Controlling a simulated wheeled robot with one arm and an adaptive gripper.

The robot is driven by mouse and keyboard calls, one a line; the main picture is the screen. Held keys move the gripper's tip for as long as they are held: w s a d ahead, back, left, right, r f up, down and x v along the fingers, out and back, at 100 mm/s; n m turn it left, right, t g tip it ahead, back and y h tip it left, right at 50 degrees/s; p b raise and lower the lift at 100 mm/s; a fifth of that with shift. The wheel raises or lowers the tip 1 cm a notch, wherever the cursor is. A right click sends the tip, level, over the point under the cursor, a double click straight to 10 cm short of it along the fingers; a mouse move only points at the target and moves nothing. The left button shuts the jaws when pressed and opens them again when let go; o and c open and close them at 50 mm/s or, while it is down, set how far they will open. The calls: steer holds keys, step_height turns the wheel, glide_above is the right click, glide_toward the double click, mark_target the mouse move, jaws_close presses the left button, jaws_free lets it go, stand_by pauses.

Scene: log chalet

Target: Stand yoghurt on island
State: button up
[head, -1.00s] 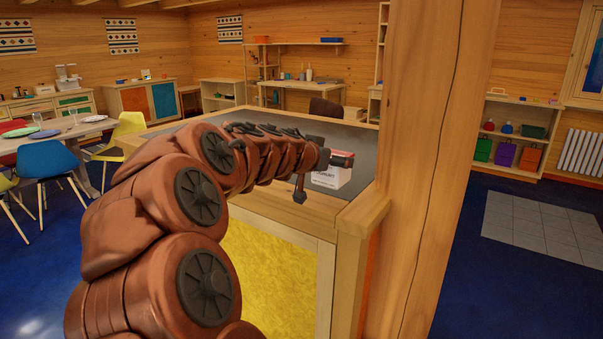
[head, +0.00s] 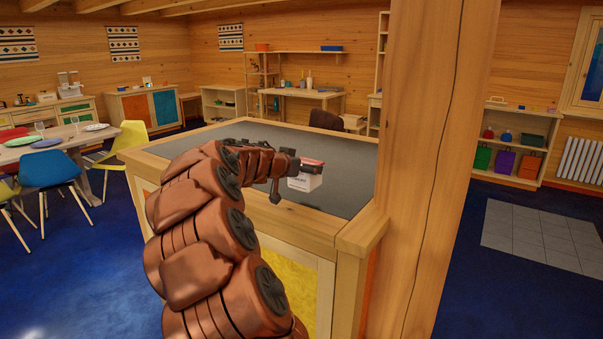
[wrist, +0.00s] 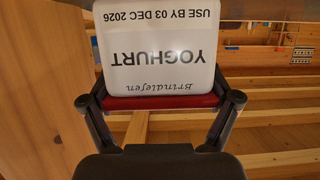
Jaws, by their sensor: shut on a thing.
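The yoghurt (head: 306,179) is a white tub with dark print and a red lid. My gripper (head: 299,163) is shut on it near the lid and holds it upright over the island (head: 240,135). The island has a dark grey top with a wooden rim. In the wrist view the yoghurt (wrist: 155,55) shows its label upside down, with the red lid between my fingers. I cannot tell whether its base touches the top.
A thick wooden post (head: 430,150) rises at the island's near right corner, close to the gripper. The island's top is otherwise clear. A dining table (head: 60,140) with chairs is at the left.

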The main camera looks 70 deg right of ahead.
steer(key=shift+w+d, duration=0.5)
steer(key=shift+w, duration=0.1)
steer(key=shift+f+p, duration=0.75)
steer(key=shift+f, duration=1.05)
steer(key=shift+f+b, duration=0.2)
steer(key=shift+b, duration=0.15)
steer(key=o, duration=1.2)
steer(key=shift+o, duration=0.2)
steer(key=shift+r, duration=0.2)
steer(key=shift+r+p, duration=0.15)
steer(key=shift+p, duration=0.35)
steer(key=b+v, duration=0.4)
steer(key=v, duration=0.8)
steer(key=shift+f, duration=0.25)
